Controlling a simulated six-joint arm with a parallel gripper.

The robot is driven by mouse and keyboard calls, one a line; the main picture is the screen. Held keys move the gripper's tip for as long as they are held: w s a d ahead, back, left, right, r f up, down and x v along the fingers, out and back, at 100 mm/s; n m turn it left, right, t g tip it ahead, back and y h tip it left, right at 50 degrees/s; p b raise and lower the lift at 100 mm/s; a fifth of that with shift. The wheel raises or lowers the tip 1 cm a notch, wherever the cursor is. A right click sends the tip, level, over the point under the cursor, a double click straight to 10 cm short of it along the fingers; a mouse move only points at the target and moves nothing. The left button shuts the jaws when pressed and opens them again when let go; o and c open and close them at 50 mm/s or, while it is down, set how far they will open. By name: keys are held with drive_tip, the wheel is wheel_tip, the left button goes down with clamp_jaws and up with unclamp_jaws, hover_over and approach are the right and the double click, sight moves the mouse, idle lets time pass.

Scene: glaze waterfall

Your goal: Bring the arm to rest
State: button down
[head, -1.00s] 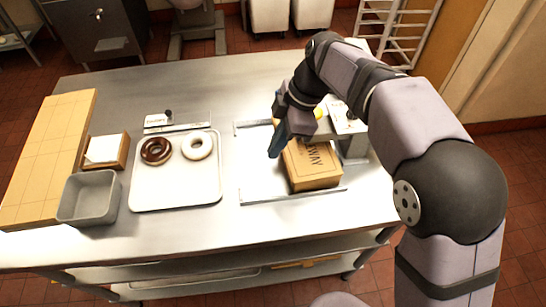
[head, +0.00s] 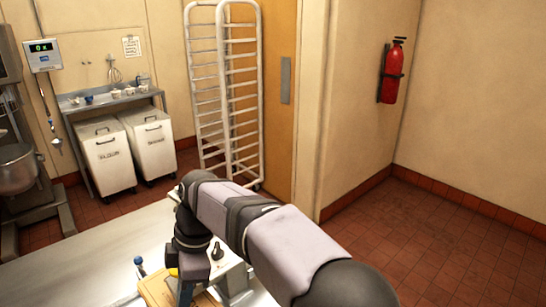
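My arm reaches in from the bottom right of the head view and bends down over the steel table (head: 75,250). My gripper (head: 187,290) points down at the bottom edge, with a blue finger part showing. Its tips are cut off by the frame, so I cannot see whether it is open or shut.
A grey machine with a black knob (head: 217,252) stands right of the gripper. A white rack (head: 225,95), two white bins (head: 148,140) and a small shelf table (head: 100,100) stand beyond the table. A red extinguisher (head: 393,72) hangs on the wall. Floor at right is clear.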

drive_tip(key=d+f+m, duration=0.2)
drive_tip(key=d+m, duration=0.2)
drive_tip(key=d, duration=0.3)
drive_tip(key=w+d+f+m+t+h, duration=0.1)
drive_tip(key=d+m, duration=0.3)
drive_tip(key=d, duration=0.4)
drive_tip(key=d+f+m, duration=0.4)
drive_tip(key=d+m, duration=0.1)
drive_tip(key=d, duration=0.2)
drive_tip(key=shift+w+d+f+t, duration=0.1)
drive_tip(key=shift+w+d+t, duration=0.15)
drive_tip(key=shift+w+t, duration=0.05)
drive_tip(key=s+d+f+m+h, duration=0.1)
drive_tip(key=s+d+f+m, duration=0.5)
drive_tip(key=s+d+m, duration=0.3)
drive_tip(key=d+m, duration=0.1)
drive_tip(key=d, duration=0.3)
drive_tip(key=shift+s+f+h, duration=0.2)
drive_tip(key=shift+s+h, duration=0.1)
